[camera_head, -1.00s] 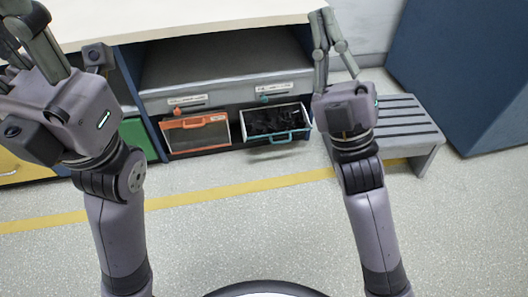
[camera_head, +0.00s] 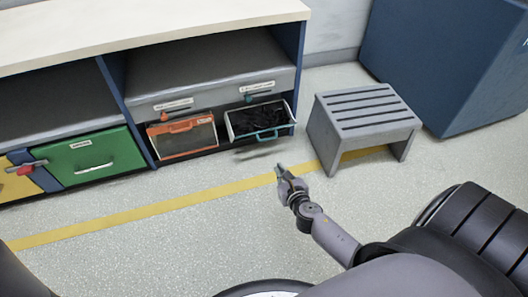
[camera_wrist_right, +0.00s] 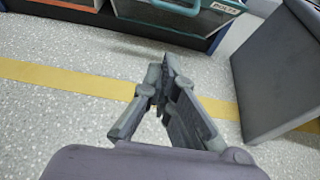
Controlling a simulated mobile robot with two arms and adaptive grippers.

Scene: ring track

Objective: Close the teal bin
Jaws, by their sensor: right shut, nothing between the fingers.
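The teal bin (camera_head: 259,121) is pulled out from the lower right of the shelf unit, with black contents showing inside. Its teal handle (camera_head: 269,134) is on the front. In the right wrist view the teal bin (camera_wrist_right: 170,14) is at the top, with its handle and a label on its front. My right gripper (camera_head: 280,168) is shut and empty, low over the floor in front of the teal bin, apart from it. It also shows in the right wrist view (camera_wrist_right: 160,72). My left gripper is out of view.
An orange-framed bin (camera_head: 182,137) is left of the teal bin. A green drawer (camera_head: 92,158) is further left. A grey step stool (camera_head: 366,118) stands close on the right, before a big blue box (camera_head: 450,60). A yellow line (camera_head: 150,209) crosses the open floor.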

